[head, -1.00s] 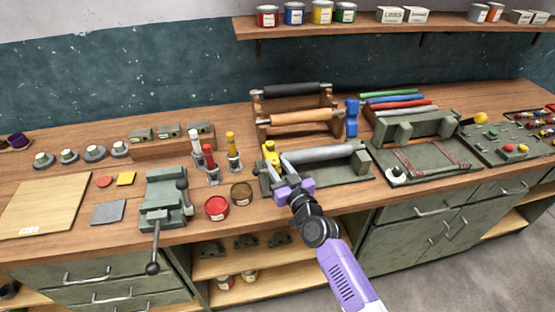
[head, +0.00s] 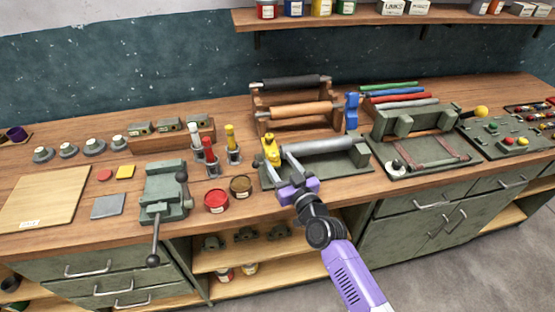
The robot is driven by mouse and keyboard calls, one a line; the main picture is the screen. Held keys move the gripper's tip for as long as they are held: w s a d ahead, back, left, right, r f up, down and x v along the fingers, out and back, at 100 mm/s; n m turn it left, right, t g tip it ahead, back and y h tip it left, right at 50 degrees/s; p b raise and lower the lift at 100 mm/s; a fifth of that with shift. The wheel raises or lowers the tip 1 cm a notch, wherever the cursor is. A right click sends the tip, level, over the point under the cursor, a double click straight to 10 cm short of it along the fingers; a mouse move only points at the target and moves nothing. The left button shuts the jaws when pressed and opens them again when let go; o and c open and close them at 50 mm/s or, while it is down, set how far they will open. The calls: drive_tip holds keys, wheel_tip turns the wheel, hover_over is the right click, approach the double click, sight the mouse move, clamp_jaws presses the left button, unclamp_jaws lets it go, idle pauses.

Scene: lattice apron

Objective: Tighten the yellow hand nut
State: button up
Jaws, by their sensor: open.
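The yellow hand nut (head: 271,150) appears to be the yellow piece at the left end of the grey roller (head: 322,146), on a dark green tray (head: 347,168). Its fine shape and how tight it sits are too small to tell. My gripper (head: 279,163) reaches in from the front with its fingers open, close to the yellow piece on its near side. I cannot tell whether the fingers touch it. My purple gripper body hides part of the tray's front left.
Red (head: 216,201) and brown (head: 241,187) tins stand left of my gripper, with upright coloured tubes (head: 231,145) behind them. A wooden rack (head: 297,114) with rollers stands behind. A green vise (head: 163,192) is further left. The cabinet has an open shelf below.

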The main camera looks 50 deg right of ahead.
drive_tip(key=v, duration=0.5)
drive_tip(key=shift+s+a, duration=0.1)
drive_tip(key=shift+s, duration=0.1)
idle(0.5)
